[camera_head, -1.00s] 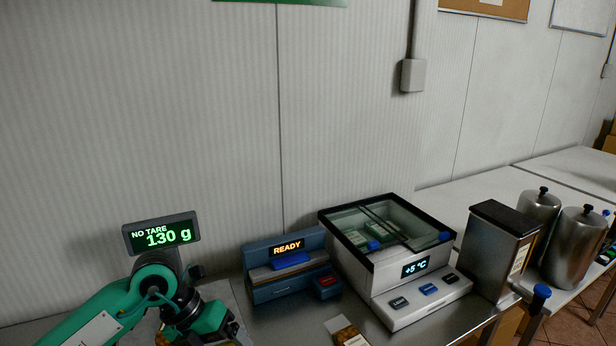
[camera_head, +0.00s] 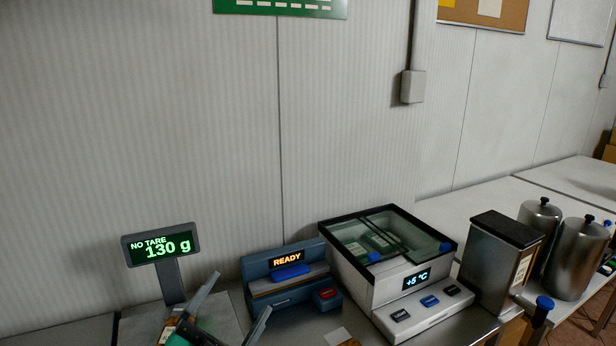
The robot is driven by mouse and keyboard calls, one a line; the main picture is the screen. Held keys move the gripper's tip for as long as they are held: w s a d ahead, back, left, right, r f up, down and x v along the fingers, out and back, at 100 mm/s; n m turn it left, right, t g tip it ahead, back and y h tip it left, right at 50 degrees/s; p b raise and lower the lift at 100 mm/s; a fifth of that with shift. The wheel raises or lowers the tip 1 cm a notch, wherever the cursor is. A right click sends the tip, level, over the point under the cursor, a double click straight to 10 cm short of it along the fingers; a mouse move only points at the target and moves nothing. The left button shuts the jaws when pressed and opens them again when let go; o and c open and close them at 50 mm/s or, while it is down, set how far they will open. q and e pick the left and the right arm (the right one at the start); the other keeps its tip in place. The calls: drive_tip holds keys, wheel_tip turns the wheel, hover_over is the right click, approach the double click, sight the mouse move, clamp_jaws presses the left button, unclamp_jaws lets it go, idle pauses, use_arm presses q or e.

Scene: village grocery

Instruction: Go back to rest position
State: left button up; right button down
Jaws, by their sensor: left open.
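My left gripper (camera_head: 241,292) shows at the bottom edge, left of centre. Its two grey fingers point up and to the right, spread apart, with nothing visible between them. Part of my green wrist shows below them. The fingers are in front of the scale plate (camera_head: 224,308) and just left of the blue device reading READY (camera_head: 312,263). My right gripper is out of view.
A scale display (camera_head: 161,246) reads NO TARE, 130 g. A brown item shows partly behind my gripper. A glass-topped cooler box (camera_head: 407,301) reads +5 °C. Right of it stand a metal dispenser (camera_head: 489,263) and steel canisters (camera_head: 577,262). A small packet (camera_head: 338,337) is cut off at the bottom.

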use_arm(q)
drive_tip(key=a+f+n+g+y, duration=0.1)
drive_tip(key=a+f+n+y, duration=0.7)
drive_tip(key=f+n+y, duration=0.25)
drive_tip(key=s+a+f+n+g+y, duration=0.1)
drive_tip(key=s+f+g, duration=0.2)
drive_tip(key=f, duration=0.2)
drive_tip(key=s+a+f+n+g+y, duration=0.1)
drive_tip(key=s+f+g, duration=0.2)
drive_tip(key=f, duration=0.3)
drive_tip(key=s+a+f+n+g+y, duration=0.1)
drive_tip(key=s+a+f+g, duration=0.1)
drive_tip(key=s+f+g, duration=0.2)
drive_tip(key=shift+s+f, duration=0.75)
drive_tip(key=shift+f, duration=0.35)
drive_tip(key=s+f+g, duration=0.5)
drive_tip(key=s, duration=0.6)
wheel_tip(320, 180, down, 31)
drive_tip(key=d+g, duration=0.1)
drive_tip(key=g, duration=0.1)
drive_tip(key=s+a+f, duration=0.1)
drive_tip(key=s+f, duration=0.9)
drive_tip(key=s+a+f+g, duration=0.1)
drive_tip(key=s+a+f, duration=0.1)
drive_tip(key=s+f, duration=0.7)
drive_tip(key=shift+s+a+f, duration=0.25)
drive_tip(key=shift+s+f, duration=0.1)
drive_tip(key=shift+f, duration=0.1)
